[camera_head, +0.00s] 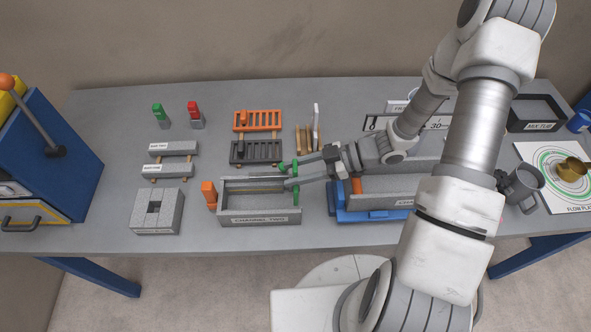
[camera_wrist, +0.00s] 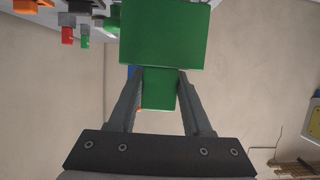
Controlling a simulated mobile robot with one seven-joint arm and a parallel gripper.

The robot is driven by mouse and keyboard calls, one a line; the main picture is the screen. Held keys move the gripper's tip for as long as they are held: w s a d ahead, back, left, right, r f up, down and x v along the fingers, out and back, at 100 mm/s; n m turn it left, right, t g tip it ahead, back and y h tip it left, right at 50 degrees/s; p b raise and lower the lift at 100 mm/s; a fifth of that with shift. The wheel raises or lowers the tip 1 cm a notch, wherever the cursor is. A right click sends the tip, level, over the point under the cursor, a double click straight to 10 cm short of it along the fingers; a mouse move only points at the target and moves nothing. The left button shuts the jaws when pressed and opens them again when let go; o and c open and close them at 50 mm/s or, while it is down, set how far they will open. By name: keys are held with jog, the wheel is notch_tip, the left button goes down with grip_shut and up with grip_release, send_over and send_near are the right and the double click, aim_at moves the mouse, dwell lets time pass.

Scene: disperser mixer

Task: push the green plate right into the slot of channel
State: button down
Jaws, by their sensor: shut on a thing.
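My gripper (camera_head: 290,183) is shut on the green plate (camera_wrist: 163,35). In the wrist view the fingers close on the plate's narrow green tab (camera_wrist: 160,90), and the wide part extends beyond the fingertips. In the head view the green plate (camera_head: 295,193) shows only in part, at the right end of the grey trough labelled CHANNEL TWO (camera_head: 260,218). My fingers partly cover it. I cannot tell how deep it sits in the slot. An orange plate (camera_head: 209,195) stands at the trough's left end.
A second grey channel (camera_head: 385,187) on a blue base (camera_head: 345,214) lies close on the right, under my arm. A grey block (camera_head: 155,212) with a square hole is on the left. Orange (camera_head: 260,120) and dark (camera_head: 256,152) racks stand behind the trough. The table's front strip is clear.

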jog(key=shift+f+b, duration=0.55)
jog(key=shift+f, duration=0.3)
jog(key=shift+r, duration=0.15)
jog(key=shift+r+p, duration=0.45)
jog(key=shift+p, duration=0.15)
dwell(1.4)
jog(key=shift+f, duration=0.6)
jog(key=shift+c, duration=1.3)
grip_release()
jog(key=b+v, duration=0.2)
jog(key=v, duration=1.5)
jog(key=shift+d+r, duration=0.15)
